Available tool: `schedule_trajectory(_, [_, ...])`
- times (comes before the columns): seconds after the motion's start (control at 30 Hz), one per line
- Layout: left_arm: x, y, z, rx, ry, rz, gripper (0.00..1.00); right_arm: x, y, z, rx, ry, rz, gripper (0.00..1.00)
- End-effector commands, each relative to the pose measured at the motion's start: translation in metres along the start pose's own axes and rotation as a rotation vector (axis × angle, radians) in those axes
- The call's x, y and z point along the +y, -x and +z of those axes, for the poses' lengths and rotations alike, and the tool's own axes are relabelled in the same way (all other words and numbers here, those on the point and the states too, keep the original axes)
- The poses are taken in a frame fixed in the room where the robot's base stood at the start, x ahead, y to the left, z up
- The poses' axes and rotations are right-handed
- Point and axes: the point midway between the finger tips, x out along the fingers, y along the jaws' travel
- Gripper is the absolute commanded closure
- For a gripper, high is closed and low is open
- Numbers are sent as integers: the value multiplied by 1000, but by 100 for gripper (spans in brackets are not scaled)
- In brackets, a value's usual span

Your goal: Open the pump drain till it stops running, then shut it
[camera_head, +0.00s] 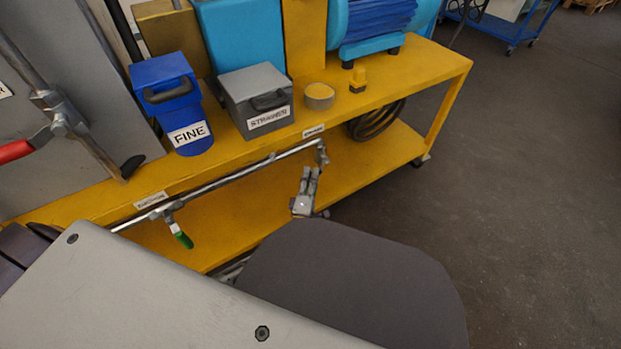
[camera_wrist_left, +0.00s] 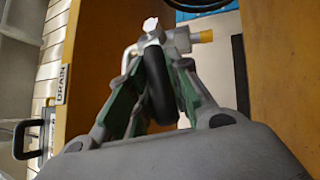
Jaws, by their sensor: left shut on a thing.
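The drain valve (camera_wrist_left: 176,42) is a grey metal fitting with a brass-coloured end, under the edge of the yellow cart. Its black lever (camera_wrist_left: 158,85) points towards my wrist camera. My left gripper (camera_wrist_left: 155,95) is shut on this lever, with a green-lined finger on each side. In the head view my left gripper (camera_head: 309,175) is small, below the right end of the metal pipe. The "DRAIN" label (camera_wrist_left: 62,83) is on the cart edge in the wrist view. I cannot make out any stream of liquid. My right gripper is in neither view.
The yellow cart (camera_head: 445,70) carries a blue motor (camera_head: 370,22), a blue "FINE" box (camera_head: 180,100) and a grey "STRAINER" box (camera_head: 255,95). A green-handled valve (camera_head: 180,236) hangs further left on the pipe. A red handle (camera_head: 15,151) is at far left.

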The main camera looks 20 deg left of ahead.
Motion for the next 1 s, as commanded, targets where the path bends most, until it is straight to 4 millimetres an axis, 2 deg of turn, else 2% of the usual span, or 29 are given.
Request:
schedule_trajectory(0.3, [-10,0,2,23,83,84,100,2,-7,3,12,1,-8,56])
schedule_trajectory(1.0, [-27,0,7,72,250,250,100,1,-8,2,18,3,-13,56])
